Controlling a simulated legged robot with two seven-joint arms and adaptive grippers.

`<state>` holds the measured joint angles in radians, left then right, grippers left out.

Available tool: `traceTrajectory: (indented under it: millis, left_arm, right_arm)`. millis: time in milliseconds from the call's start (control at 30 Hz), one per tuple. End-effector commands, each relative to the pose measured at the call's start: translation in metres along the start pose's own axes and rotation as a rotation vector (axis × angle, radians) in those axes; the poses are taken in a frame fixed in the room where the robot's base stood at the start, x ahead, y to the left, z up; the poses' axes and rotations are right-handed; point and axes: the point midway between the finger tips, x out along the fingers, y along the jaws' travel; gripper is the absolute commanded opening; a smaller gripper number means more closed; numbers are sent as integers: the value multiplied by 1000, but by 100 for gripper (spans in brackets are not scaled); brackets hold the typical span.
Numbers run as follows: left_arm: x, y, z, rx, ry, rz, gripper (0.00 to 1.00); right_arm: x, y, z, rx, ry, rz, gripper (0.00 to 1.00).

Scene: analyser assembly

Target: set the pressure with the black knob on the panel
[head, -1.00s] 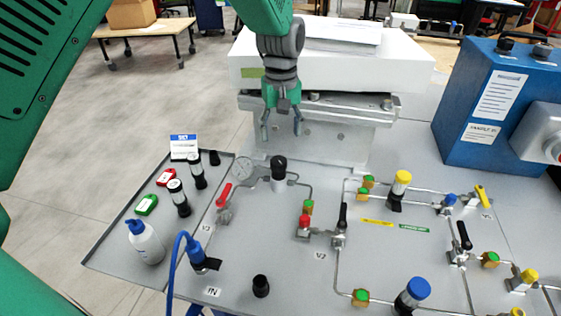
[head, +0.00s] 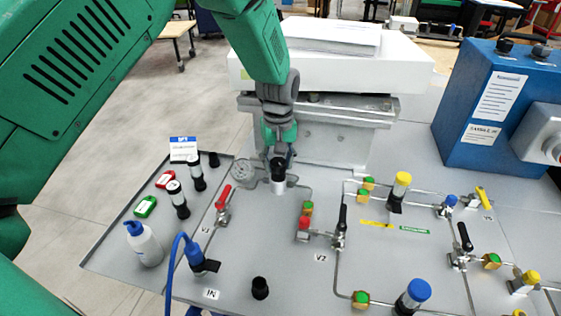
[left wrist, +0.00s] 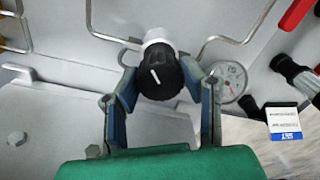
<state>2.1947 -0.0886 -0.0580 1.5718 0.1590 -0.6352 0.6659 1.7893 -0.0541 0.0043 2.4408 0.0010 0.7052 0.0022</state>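The black knob (head: 278,164) stands upright on a pale base on the panel (head: 262,222), to the right of the round gauge (head: 243,173). My left gripper (head: 279,156) is over it, pointing down. In the left wrist view, the black knob (left wrist: 160,77) with a white mark on its top lies between the fingertips of my left gripper (left wrist: 159,72). The fingers are apart, one on each side, very close to the knob; I cannot tell whether they touch it. The gauge (left wrist: 229,82) shows just right of the right finger. My right gripper is in neither view.
A red-handled valve (head: 223,197) is left of the knob, and thin pipes run beside it. A grey metal block (head: 330,135) with a white box (head: 400,70) on top stands close behind. A tray on the left holds a bottle (head: 146,244) and small parts.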

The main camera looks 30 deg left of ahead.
Motion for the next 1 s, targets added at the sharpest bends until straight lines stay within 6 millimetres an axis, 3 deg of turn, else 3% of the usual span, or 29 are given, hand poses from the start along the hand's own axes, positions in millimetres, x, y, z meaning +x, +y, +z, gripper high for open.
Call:
traceTrajectory:
  millis: [233,467,800,833,867,1000]
  left_arm:
    - [-2,5,-2,27,4,11,7]
    - [-4,7,-3,232,8,11,7]
    - [-2,8,-4,274,13,14,7]
    - [-2,8,-4,274,14,14,43]
    - [-2,8,-4,274,14,14,53]
    - [-2,7,-2,274,10,12,56]
  right_arm:
    - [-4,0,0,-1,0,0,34]
    - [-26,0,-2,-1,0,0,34]
    - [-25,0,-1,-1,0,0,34]
    - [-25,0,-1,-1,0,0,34]
    - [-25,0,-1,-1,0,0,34]
    - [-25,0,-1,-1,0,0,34]
